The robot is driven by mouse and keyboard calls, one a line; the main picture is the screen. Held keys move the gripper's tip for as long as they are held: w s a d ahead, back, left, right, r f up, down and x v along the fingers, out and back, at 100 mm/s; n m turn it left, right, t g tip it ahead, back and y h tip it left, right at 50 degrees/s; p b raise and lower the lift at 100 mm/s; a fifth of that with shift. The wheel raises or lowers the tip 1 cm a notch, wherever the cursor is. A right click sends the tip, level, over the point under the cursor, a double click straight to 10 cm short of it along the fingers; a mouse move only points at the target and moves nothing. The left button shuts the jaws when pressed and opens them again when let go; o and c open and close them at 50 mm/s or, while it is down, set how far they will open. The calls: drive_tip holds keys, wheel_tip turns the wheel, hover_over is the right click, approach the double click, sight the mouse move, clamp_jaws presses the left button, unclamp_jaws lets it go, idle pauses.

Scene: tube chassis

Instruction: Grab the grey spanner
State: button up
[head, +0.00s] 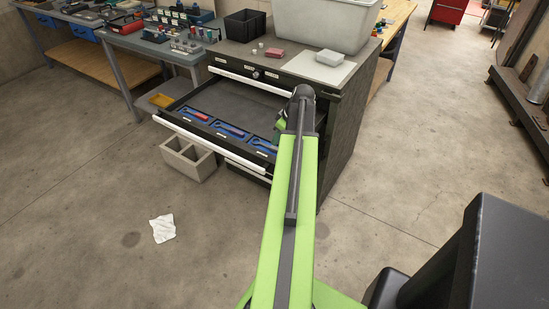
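The left slot holds a red-handled tool (196,114). A slim tool (231,129) lies in the middle slot, and a slim greyish tool (264,145) lies in the right slot, close to my arm. They are too small to tell for sure which is the grey spanner. My green arm rises in front of the cabinet and bends down behind itself at the drawer's right side. My gripper is hidden behind the arm.
A white cloth (163,228) lies on the otherwise clear floor.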

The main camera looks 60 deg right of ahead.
sight(275, 148)
drive_tip(key=shift+w+f, duration=0.2)
drive_tip(key=shift+f, duration=0.15)
drive_tip(key=b+x, duration=0.4)
drive_tip(key=shift+s+d+f, duration=0.2)
drive_tip(key=shift+s+f, duration=0.05)
drive_tip(key=shift+f, duration=0.2)
drive_tip(key=shift+w+f+b, duration=0.2)
drive_tip(key=shift+f+b, duration=0.15)
drive_tip(key=shift+b, duration=0.15)
drive_tip(key=shift+r, duration=0.2)
clamp_jaws()
